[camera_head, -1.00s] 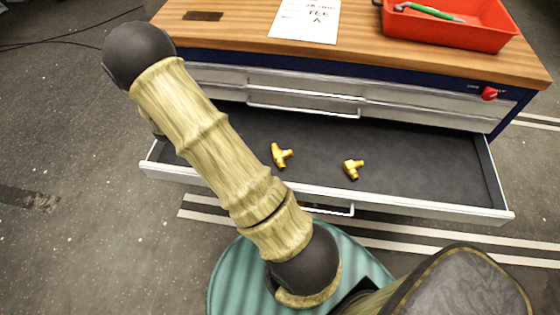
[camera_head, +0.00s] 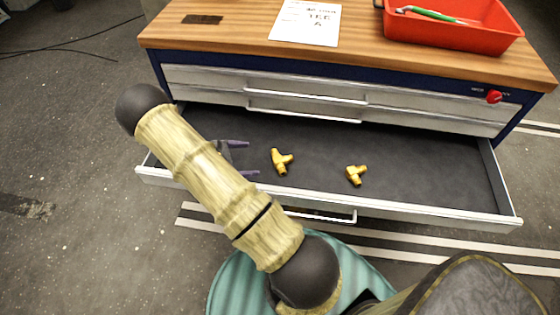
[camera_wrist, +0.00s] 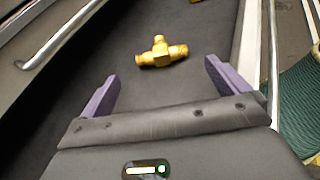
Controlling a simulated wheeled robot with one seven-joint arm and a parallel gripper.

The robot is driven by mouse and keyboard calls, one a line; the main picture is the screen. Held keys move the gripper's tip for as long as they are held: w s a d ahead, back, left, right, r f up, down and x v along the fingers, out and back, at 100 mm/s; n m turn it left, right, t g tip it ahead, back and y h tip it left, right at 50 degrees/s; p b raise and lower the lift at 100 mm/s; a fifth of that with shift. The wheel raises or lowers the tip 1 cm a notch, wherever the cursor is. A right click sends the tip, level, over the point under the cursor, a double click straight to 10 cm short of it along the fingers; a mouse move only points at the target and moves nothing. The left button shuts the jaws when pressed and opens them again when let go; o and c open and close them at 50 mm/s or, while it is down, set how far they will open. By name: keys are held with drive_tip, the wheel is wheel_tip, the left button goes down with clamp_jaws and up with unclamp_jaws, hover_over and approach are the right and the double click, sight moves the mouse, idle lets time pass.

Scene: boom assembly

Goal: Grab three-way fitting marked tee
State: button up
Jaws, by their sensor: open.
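Two brass fittings lie in the open drawer. The left one (camera_head: 281,161) is T-shaped with three ends; the right one (camera_head: 356,175) is similar in size, and its exact shape is hard to tell. No marking is readable on either. My gripper (camera_head: 245,159) is open and empty in the drawer area, just left of the left fitting. In the wrist view, a brass tee (camera_wrist: 161,53) lies ahead of and between the purple fingers of my gripper (camera_wrist: 158,80), apart from them. My arm hides part of the drawer's left side.
The open drawer (camera_head: 430,175) has a dark floor and a raised metal front edge. Closed drawers with bar handles sit above it. On the wooden top (camera_head: 240,28) are a paper reading "TEE A" (camera_head: 306,22) and a red bin (camera_head: 450,32) with a green-handled tool.

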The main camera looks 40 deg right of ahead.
sight(278, 159)
drive_tip(key=x, duration=0.9)
drive_tip(key=shift+s+d+f, duration=0.1)
drive_tip(key=shift+d+f, duration=0.05)
drive_tip(key=shift+d, duration=0.1)
drive_tip(key=shift+f+p+x, duration=0.2)
drive_tip(key=shift+p+x, duration=0.25)
drive_tip(key=shift+x, duration=2.2)
drive_tip(key=shift+a, duration=0.1)
drive_tip(key=c, duration=0.8)
wheel_tip(278, 159, up, 10)
